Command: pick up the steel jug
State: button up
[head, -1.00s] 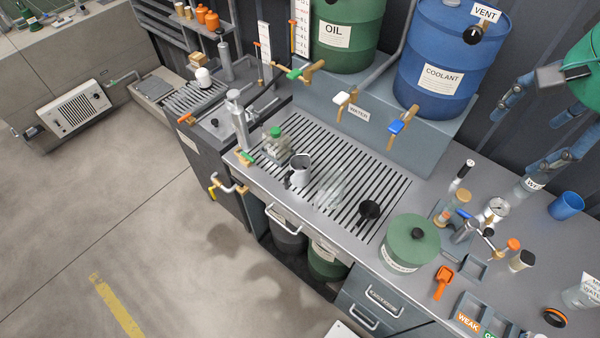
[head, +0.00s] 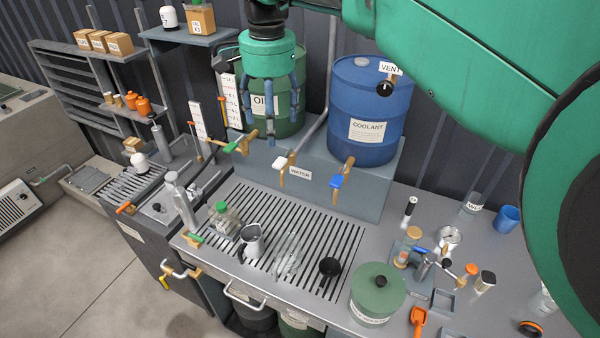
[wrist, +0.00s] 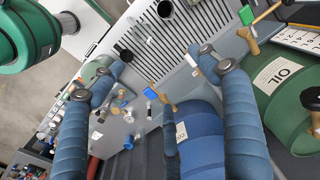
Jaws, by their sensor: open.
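The steel jug (head: 251,240) stands upright on the slatted drain grate (head: 300,264), with a dark handle on its left side. It also shows at the top edge of the wrist view (wrist: 165,9), partly cut off. My gripper (head: 270,122) hangs above and behind the jug, in front of the green oil drum. Its blue fingers are spread, pointing down, and nothing is between them. The gripper is well apart from the jug.
A green-capped bottle (head: 224,219) stands left of the jug and a clear glass vessel (head: 288,255) right of it. A black ladle-like item (head: 330,266) and a green lidded pot (head: 377,291) lie farther right. Taps (head: 284,166) jut out behind the grate.

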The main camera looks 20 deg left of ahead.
send_over(252, 244)
jog(key=w+a, duration=0.2)
notch_tip(252, 244, down, 3)
notch_tip(252, 244, down, 32)
jog(key=shift+w+r, duration=0.2)
jog(key=shift+r, duration=0.05)
jog(key=shift+a+f, duration=0.1)
jog(key=shift+f+b, duration=0.8)
jog(key=shift+f, duration=3.4)
jog(key=shift+f+b, duration=0.7)
jog(key=shift+f, duration=1.9)
jog(key=shift+c, duration=0.5)
